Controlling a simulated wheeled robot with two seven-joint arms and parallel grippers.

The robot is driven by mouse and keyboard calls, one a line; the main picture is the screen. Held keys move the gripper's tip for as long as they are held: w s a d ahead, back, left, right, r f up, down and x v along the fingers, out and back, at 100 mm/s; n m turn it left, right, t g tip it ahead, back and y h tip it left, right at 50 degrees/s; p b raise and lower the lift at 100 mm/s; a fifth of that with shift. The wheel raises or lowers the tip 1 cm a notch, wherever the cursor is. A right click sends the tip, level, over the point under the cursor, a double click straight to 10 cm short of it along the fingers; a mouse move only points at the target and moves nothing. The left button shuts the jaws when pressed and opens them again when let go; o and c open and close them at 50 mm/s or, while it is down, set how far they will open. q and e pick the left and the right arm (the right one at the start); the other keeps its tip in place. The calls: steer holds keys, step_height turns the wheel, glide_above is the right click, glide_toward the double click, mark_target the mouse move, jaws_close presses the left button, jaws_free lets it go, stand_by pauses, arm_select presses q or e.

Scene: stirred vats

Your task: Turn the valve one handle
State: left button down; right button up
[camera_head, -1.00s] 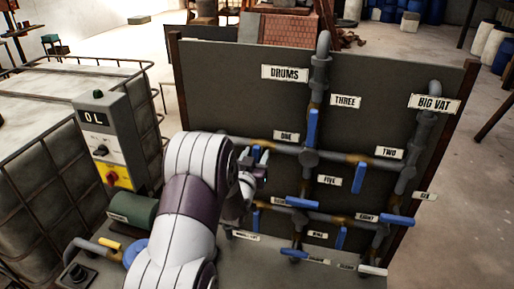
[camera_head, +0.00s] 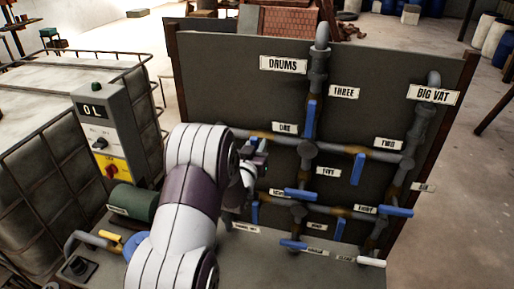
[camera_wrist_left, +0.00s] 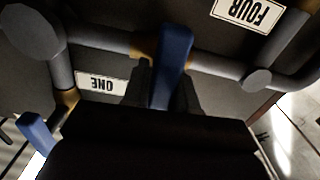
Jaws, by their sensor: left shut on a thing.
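The valve one handle is a blue lever. In the wrist view the blue handle (camera_wrist_left: 172,65) stands between the two dark fingers of my left gripper (camera_wrist_left: 165,88), which is shut on it. The ONE label (camera_wrist_left: 102,83) is beside it, upside down in this view. In the head view my left gripper (camera_head: 257,150) is at the pipe left of the panel's middle, just left of the ONE label (camera_head: 285,128). My arm and gripper hide most of the handle there. My right gripper is not in view.
The dark panel (camera_head: 230,75) carries grey pipes and several other blue handles, such as valve three's upright handle (camera_head: 310,120) and valve two's handle (camera_head: 358,168). A control box (camera_head: 103,125) and a caged tank (camera_head: 30,120) stand to the left.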

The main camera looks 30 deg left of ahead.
arm_select(q)
steer(key=n+b, duration=0.5)
steer(key=shift+a+f, duration=0.2)
steer(key=shift+f, duration=0.05)
steer(key=n+b, duration=0.3)
steer(key=shift+a+n, duration=0.15)
steer(key=shift+n, duration=0.15)
steer(key=n+b, duration=0.2)
steer(key=n, duration=0.2)
steer(key=shift+s+a+f+b, duration=0.1)
steer(key=shift+f+b, duration=0.05)
steer(key=shift+b, duration=0.15)
steer(key=shift+n+b, duration=0.8)
steer(key=shift+n, duration=1.5)
steer(key=shift+f, duration=0.1)
steer(key=c, duration=1)
jaws_free()
steer(key=shift+s, duration=0.1)
